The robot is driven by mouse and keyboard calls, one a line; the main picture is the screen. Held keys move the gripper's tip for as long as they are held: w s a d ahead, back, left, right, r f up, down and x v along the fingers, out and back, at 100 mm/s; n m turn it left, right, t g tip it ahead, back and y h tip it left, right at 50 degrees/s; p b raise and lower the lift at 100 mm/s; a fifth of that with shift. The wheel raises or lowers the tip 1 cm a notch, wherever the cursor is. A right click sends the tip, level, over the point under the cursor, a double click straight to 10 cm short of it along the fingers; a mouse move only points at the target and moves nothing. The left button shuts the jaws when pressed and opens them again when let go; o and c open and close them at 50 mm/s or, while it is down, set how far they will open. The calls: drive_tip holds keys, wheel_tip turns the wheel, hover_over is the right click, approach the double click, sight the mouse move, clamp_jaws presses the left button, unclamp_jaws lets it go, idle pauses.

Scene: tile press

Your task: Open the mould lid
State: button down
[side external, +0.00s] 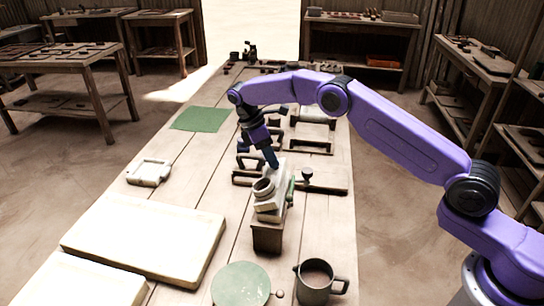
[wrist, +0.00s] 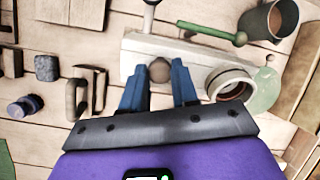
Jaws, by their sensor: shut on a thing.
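The pale mould (side external: 270,214) stands on a brown block in the middle of the bench, with a round collar (side external: 263,187) at its near end. In the wrist view its pale top (wrist: 205,57) lies under my gripper, and the collar (wrist: 231,83) is at the right. A round brownish knob (wrist: 159,70) sits between my blue fingers. My gripper (side external: 273,163) is at the far end of the mould, pointing down; the wrist view shows it too (wrist: 159,84). It is shut on the knob. I cannot tell where the lid's edge lies or whether it is raised.
A green-handled rod (wrist: 212,33) lies along the mould. A mug (side external: 313,289) and a pale green disc (side external: 240,284) stand in front. Dark frames and clamps (side external: 311,146) lie behind. Pale slabs (side external: 145,238) and a green cloth (side external: 201,119) are at left.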

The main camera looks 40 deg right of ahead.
drive_tip(key=c, duration=0.8)
unclamp_jaws()
drive_tip(key=shift+c, duration=0.2)
drive_tip(key=shift+w+a+r, duration=0.2)
drive_tip(key=shift+r, duration=0.35)
wheel_tip(320, 180, up, 9)
drive_tip(key=shift+w+a+f, duration=0.15)
drive_tip(key=shift+w+a, duration=0.1)
